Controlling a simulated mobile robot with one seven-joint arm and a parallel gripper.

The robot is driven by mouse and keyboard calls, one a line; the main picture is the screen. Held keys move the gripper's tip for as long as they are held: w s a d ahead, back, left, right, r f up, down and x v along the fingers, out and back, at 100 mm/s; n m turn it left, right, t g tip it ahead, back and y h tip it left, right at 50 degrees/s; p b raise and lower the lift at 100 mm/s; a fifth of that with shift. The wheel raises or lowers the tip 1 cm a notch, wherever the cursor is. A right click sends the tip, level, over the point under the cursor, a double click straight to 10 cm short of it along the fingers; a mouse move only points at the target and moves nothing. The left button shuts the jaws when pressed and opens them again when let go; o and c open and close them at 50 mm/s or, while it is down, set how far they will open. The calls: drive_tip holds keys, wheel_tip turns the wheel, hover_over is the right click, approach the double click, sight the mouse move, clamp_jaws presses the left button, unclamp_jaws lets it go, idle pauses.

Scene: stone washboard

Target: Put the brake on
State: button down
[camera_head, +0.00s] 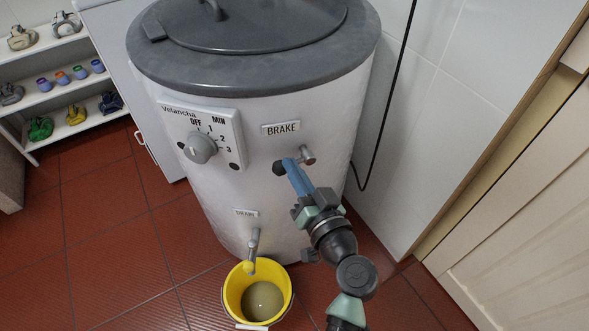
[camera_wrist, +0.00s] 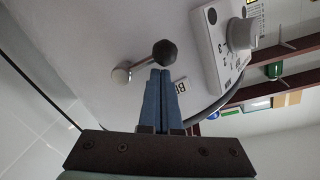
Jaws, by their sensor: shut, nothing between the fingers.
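The brake lever sits on the front of the white drum washer (camera_head: 215,120), under the BRAKE label (camera_head: 282,128). Its dark knob (camera_head: 279,168) points left and its metal pivot (camera_head: 308,154) is at the right. In the wrist view the knob (camera_wrist: 165,52) stands out from the round metal base (camera_wrist: 121,75) on a thin rod. My gripper (camera_head: 289,163) has its blue fingers shut together and empty, with the tips right beside the knob and rod. The closed fingertips (camera_wrist: 160,73) also show just below the knob in the wrist view. I cannot tell whether they touch it.
A timer dial (camera_head: 202,147) is left of the lever. Below, a drain tap (camera_head: 252,249) hangs over a yellow bucket (camera_head: 231,290) holding murky liquid. A black cable (camera_head: 392,90) runs down the tiled wall at right. Shelves (camera_head: 52,88) with small items stand at left.

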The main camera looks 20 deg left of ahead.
drive_tip(key=shift+s+f+n+b, duration=0.1)
drive_tip(key=shift+f+n+b, duration=0.4)
drive_tip(key=shift+b, duration=0.6)
drive_tip(key=f+n+b, duration=0.1)
drive_tip(key=n+b, duration=0.3)
drive_tip(key=b, duration=0.4)
drive_tip(key=w+d+f+n+b, duration=0.1)
drive_tip(key=f+n+b, duration=0.1)
drive_tip(key=n+b, duration=0.3)
drive_tip(key=f+n+t+b, duration=0.1)
drive_tip(key=n+b, duration=0.4)
drive_tip(key=b, duration=0.8)
drive_tip(key=shift+w+d+f+h, duration=0.15)
drive_tip(key=shift+w+f+h, duration=0.05)
drive_tip(key=shift+f, duration=0.2)
drive_tip(key=shift+w+d+f+h, duration=0.15)
drive_tip(key=shift+f+h, duration=0.05)
drive_tip(key=shift+f, duration=0.15)
drive_tip(key=shift+d, duration=0.1)
